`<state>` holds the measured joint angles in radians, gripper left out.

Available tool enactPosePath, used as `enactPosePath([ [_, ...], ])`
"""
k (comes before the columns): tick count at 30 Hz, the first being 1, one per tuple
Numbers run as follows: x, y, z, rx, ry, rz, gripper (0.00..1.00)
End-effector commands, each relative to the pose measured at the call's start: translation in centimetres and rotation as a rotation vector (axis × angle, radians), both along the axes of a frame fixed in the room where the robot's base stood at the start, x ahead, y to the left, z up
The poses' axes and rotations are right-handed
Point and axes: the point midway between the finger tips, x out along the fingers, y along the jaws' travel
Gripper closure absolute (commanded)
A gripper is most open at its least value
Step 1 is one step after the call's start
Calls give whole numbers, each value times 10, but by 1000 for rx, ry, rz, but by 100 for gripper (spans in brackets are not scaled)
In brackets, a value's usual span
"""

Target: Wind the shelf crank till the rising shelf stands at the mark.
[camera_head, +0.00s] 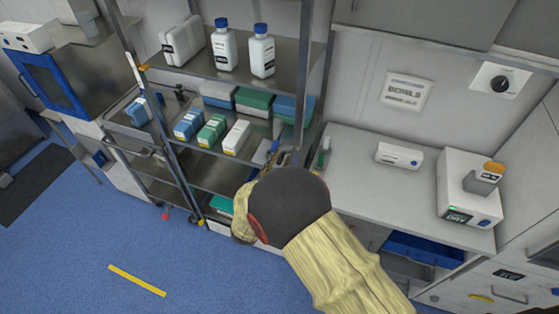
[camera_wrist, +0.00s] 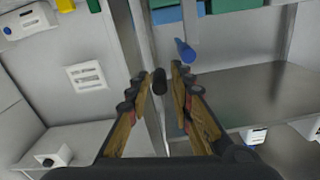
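A metal shelf rack fills the middle of the head view. Its middle shelf (camera_head: 257,131) carries boxes; I cannot tell for sure which shelf rises. A pale upright strip (camera_head: 133,68) with an orange marker (camera_head: 143,68) is on the left front post. My gripper (camera_wrist: 162,84) is at the rack's right post, its two fingers apart. A dark knob (camera_wrist: 159,80), likely the crank's grip, shows between the fingertips, with no clear contact. A blue handle-like piece (camera_wrist: 184,50) lies just beyond the right finger. My arm hides much of this spot in the head view.
Two white bottles with blue caps (camera_head: 223,50) stand on the upper shelf. A white counter (camera_head: 350,170) right of the rack holds a small white box (camera_head: 399,156) and a larger device (camera_head: 468,195). The blue floor (camera_head: 90,240) is clear at the left front, with a yellow strip.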

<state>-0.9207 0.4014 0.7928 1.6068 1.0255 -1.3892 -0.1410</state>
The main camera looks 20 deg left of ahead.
Motion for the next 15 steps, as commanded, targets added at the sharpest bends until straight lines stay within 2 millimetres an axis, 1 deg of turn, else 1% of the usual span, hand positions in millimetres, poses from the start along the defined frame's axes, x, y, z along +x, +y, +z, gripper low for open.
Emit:
enactPosePath([
  [1, 0, 0, 0, 0, 0, 0, 82],
  [10, 0, 0, 0, 0, 0, 0, 99],
  [15, 0, 0, 0, 0, 0, 0, 100],
])
